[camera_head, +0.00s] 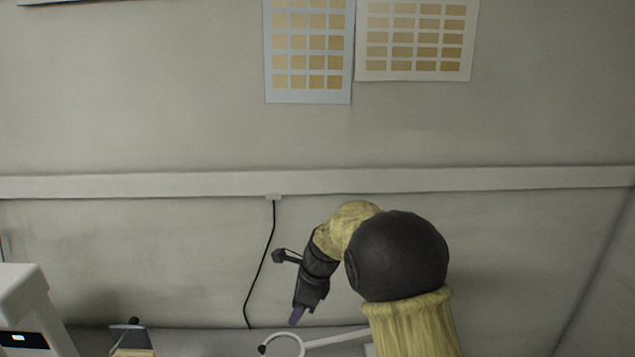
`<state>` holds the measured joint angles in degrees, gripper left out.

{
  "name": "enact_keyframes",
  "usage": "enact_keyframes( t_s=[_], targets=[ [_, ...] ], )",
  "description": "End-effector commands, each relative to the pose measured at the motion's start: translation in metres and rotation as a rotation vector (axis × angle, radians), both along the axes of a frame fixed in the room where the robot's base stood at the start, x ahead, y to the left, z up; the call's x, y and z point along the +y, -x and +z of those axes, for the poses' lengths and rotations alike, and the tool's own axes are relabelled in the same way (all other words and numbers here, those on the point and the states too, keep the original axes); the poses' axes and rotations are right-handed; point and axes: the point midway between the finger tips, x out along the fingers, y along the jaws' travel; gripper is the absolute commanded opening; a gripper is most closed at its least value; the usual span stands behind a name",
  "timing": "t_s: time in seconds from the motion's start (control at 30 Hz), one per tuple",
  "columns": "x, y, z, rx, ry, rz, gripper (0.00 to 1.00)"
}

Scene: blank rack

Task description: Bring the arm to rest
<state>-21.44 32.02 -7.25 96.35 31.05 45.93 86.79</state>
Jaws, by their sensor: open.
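My arm rises from the lower edge right of the middle, with a yellow sleeve, a large black joint and a yellow bend. My gripper (297,314) hangs from it, dark with a purplish tip, pointing down and slightly left. It is open, and nothing shows held in it. The gap between its fingers is hard to make out from this side. A small dark part sticks out to the left of the wrist. The tip is above a pale ring on a rod (287,336), apart from it in the picture.
A white device (22,296) with a small display stands at the lower left. Beside it is a dark-topped yellowish object (132,340), cut off below. A black cable (261,265) hangs from the wall trunking (130,186). Two swatch sheets (309,97) (415,75) hang above.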

Motion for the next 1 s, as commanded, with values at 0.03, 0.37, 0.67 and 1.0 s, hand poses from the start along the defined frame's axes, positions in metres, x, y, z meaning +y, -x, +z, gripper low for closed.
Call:
enact_keyframes(
  t_s=[0.03, 0.37, 0.67, 1.0],
  targets=[
    [-0.017, 0.007, 0.003, -0.029, 0.024, 0.052, 0.41],
    [-0.120, 0.079, 0.006, -0.238, 0.244, 0.606, 0.41],
    [-0.188, 0.164, 0.001, -0.355, 0.433, 1.191, 0.41],
    [-0.213, 0.215, -0.006, -0.394, 0.520, 1.552, 0.41]
  ],
)
